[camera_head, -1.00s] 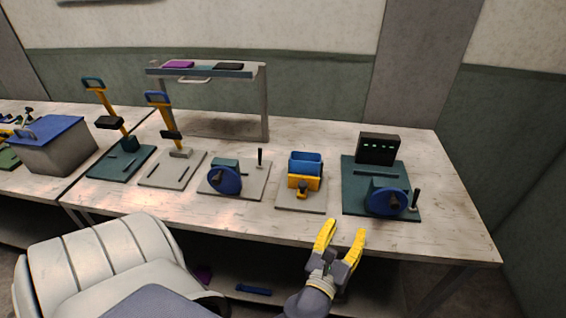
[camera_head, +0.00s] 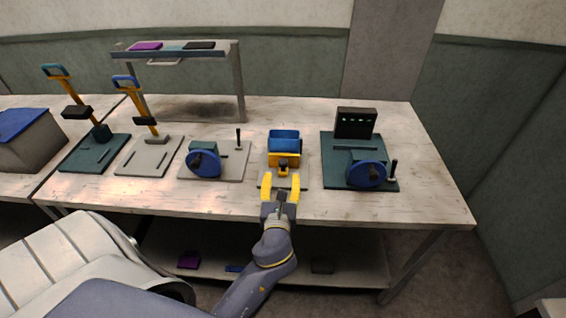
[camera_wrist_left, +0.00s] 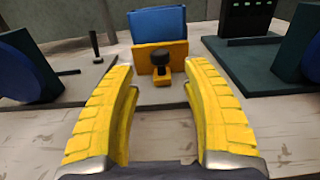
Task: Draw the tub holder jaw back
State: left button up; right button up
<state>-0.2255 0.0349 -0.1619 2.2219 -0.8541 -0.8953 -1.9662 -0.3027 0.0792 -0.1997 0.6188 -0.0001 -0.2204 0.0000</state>
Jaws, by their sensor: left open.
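The tub holder has a yellow jaw (camera_head: 284,160) in front of a blue tub (camera_head: 284,141), on a small light base plate (camera_head: 299,180). A yellow block with a dark knob (camera_head: 283,170) sticks out from the jaw toward me. In the left wrist view the jaw (camera_wrist_left: 145,59), knob (camera_wrist_left: 154,58) and blue tub (camera_wrist_left: 158,24) are straight ahead. My left gripper (camera_head: 280,181) is open and empty, just in front of the knob. In the left wrist view its fingers (camera_wrist_left: 159,105) stand either side of the view, short of the knob. My right gripper is not seen.
A dark green plate with a blue wheel (camera_head: 366,174) and black panel (camera_head: 356,123) stands right of the holder. Another blue-wheeled device (camera_head: 204,163) stands left. Two lever presses and a raised shelf (camera_head: 235,85) are further left and behind. The table's front strip is clear.

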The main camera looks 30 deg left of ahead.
aim_at(283, 166)
pick_arm(q)
jog(key=shift+x, duration=3.9)
jog(key=shift+c, duration=0.6)
